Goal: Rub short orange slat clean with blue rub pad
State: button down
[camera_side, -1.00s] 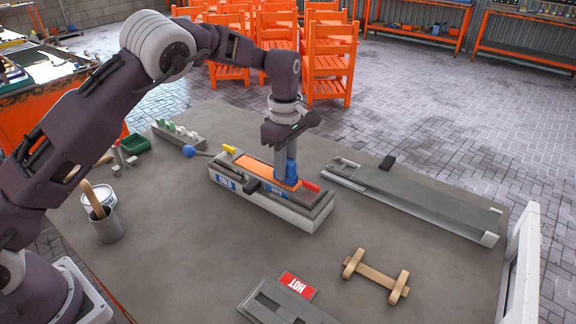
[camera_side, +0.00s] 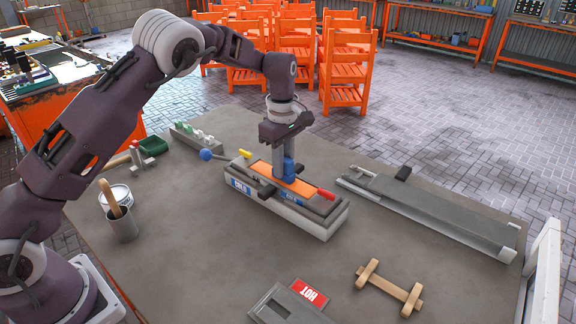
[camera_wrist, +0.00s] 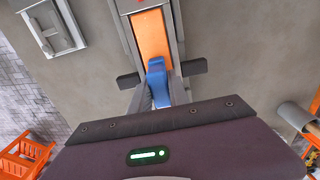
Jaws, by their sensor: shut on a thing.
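The short orange slat (camera_side: 264,167) lies flat in a grey fixture (camera_side: 322,226) with blue labels on its side. My gripper (camera_side: 285,166) points down over the slat, shut on the blue rub pad (camera_side: 290,170). The pad appears to rest on the slat's upper face, around its middle; the exact contact is hidden. In the wrist view the slat (camera_wrist: 152,35) stretches away beyond the pad (camera_wrist: 157,75). The pad covers part of the slat, and I cannot make out any marks on it.
Black side tabs (camera_wrist: 193,67) flank the fixture, which has a yellow handle (camera_side: 245,155) and a red handle (camera_side: 326,194). A long grey fixture (camera_side: 430,212) lies to the right. A wooden piece (camera_side: 390,288) and red HOT sign (camera_side: 310,292) lie in front. A cup (camera_side: 122,226) stands left.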

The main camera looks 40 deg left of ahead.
jog(key=shift+a, duration=3.5)
jog(key=shift+a+f, duration=0.1)
notch_tip(320, 180, up, 8)
